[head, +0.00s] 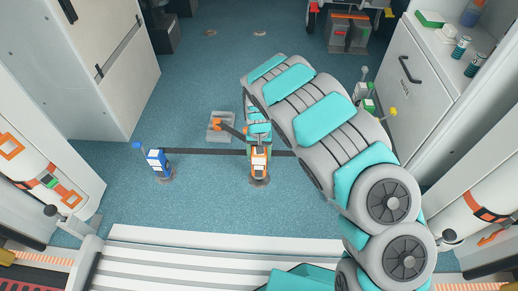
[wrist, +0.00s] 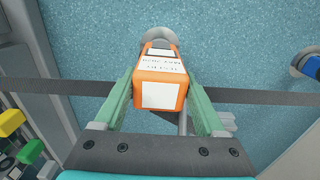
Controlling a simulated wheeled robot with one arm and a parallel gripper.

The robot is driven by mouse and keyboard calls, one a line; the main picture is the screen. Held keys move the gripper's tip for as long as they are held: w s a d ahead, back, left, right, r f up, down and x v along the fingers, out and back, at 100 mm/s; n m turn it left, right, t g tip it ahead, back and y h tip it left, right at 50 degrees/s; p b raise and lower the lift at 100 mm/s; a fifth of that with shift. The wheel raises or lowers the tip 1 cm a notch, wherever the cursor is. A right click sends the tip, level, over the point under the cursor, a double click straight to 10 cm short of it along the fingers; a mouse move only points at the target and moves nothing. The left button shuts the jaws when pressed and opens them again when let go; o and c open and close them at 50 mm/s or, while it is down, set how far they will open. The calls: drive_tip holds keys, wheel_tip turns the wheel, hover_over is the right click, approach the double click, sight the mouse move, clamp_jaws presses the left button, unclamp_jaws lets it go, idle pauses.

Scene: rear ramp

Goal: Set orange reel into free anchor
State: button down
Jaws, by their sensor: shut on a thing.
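The orange reel (head: 259,161) has white labels and stands roughly upright at the centre of the floor in the head view. My gripper (wrist: 161,80) is shut on the orange reel (wrist: 160,95), with a green finger on each side of it. A round metal anchor (head: 259,181) shows at the foot of the reel; in the wrist view the anchor (wrist: 163,40) shows just beyond the reel's end. I cannot tell whether the reel is seated in it or just above it. A blue reel (head: 156,160) stands on another round anchor to the left.
A dark strap (head: 205,151) crosses the floor behind the reel. Green and yellow-topped reels (head: 366,98) stand by the right cabinet, partly behind my arm. Open floor lies in front.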

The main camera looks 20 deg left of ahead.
drive_tip(key=shift+f, duration=0.6)
drive_tip(key=shift+p, duration=0.3)
idle(1.4)
drive_tip(key=shift+f, duration=1.05)
unclamp_jaws()
idle(0.3)
wheel_tip(320, 180, up, 8)
drive_tip(key=shift+f, duration=0.2)
drive_tip(key=shift+r, duration=0.15)
idle(0.6)
